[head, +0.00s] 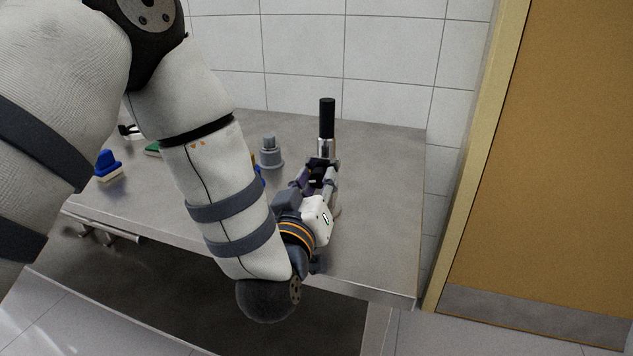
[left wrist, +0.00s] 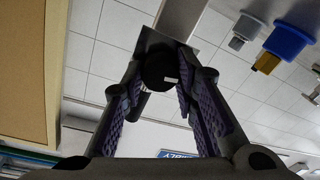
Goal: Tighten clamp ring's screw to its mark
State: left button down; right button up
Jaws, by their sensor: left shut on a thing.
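An upright tool-like piece with a black cylindrical top (head: 327,118) and a bright metal lower part (head: 326,148) stands near the table's right rear. My left gripper (head: 318,174) is just in front of its lower end, shut on a small black part. In the left wrist view this is a round black knob (left wrist: 160,71) with a small white mark, between the fingers of my left gripper (left wrist: 162,82). A dark grey block (left wrist: 152,40) lies behind the knob. I cannot make out the clamp ring itself or which mark the screw has. My right gripper is not in view.
A grey stepped piece (head: 269,153) stands left of the gripper on the metal table (head: 385,200). A blue piece (head: 108,163) and a green one (head: 152,149) lie further left. My left arm hides part of the table. The table's right side is clear.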

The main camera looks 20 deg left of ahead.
pick_arm(q)
jog(key=shift+m, duration=0.9)
jog(key=c, duration=1.2)
grip_release()
jog(key=shift+c, duration=0.2)
jog(key=s, duration=0.7)
jog(key=shift+s+d, duration=0.25)
